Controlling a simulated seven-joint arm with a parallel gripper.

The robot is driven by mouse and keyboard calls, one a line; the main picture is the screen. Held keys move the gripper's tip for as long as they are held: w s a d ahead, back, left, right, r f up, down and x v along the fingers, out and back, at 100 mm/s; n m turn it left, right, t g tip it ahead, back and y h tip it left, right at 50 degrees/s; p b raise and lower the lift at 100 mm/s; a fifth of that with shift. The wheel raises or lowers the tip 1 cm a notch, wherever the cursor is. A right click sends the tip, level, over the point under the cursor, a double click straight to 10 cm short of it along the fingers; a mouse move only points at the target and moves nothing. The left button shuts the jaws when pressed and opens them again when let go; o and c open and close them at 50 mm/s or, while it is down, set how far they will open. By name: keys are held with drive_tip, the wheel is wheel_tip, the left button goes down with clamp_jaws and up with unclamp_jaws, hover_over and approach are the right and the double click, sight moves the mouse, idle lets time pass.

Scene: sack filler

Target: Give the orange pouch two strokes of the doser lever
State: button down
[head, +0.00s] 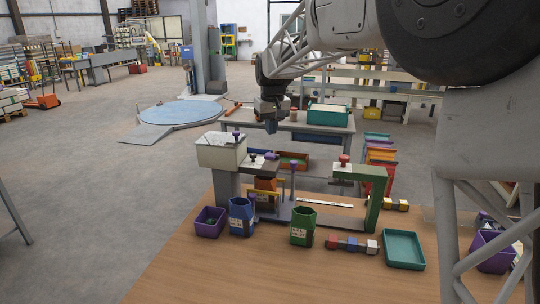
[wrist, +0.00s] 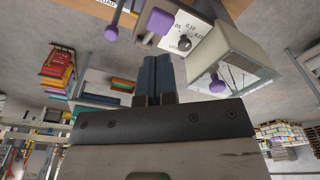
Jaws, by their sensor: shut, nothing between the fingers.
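The orange pouch (head: 265,184) stands under the doser's spout area, partly hidden by the parts around it. The doser has a cream hopper box (head: 220,150) on a grey column. Purple knobs show at the doser: one on top of the hopper (head: 236,132), one by the dial plate (head: 271,156), and one on an upright rod (head: 293,164); I cannot tell which is the lever's.
A green frame with a red knob (head: 374,190) stands right. Small cubes (head: 352,245) and a teal tray (head: 404,250) lie near. The table's front left is clear.

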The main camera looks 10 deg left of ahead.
sight(270, 154)
drive_tip(key=shift+f, duration=0.15)
drive_tip(key=shift+w+a+f, duration=0.1)
drive_tip(key=shift+w+f, duration=0.05)
drive_tip(key=shift+f, duration=1.55)
drive_tip(key=shift+w+a+f, duration=0.1)
drive_tip(key=shift+f, duration=1.55)
drive_tip(key=shift+f, duration=0.15)
drive_tip(key=shift+f, duration=1.45)
drive_tip(key=shift+s+d+r, duration=0.3)
drive_tip(key=shift+s+d, duration=0.15)
drive_tip(key=shift+s, duration=0.15)
drive_tip(key=shift+s+d+r, duration=0.25)
drive_tip(key=shift+s+d, duration=0.15)
drive_tip(key=shift+s, duration=0.2)
drive_tip(key=shift+r, duration=0.15)
wheel_tip(270, 154, up, 8)
drive_tip(key=shift+s+d+f, duration=0.25)
drive_tip(key=shift+s, duration=0.05)
drive_tip(key=shift+d, duration=0.1)
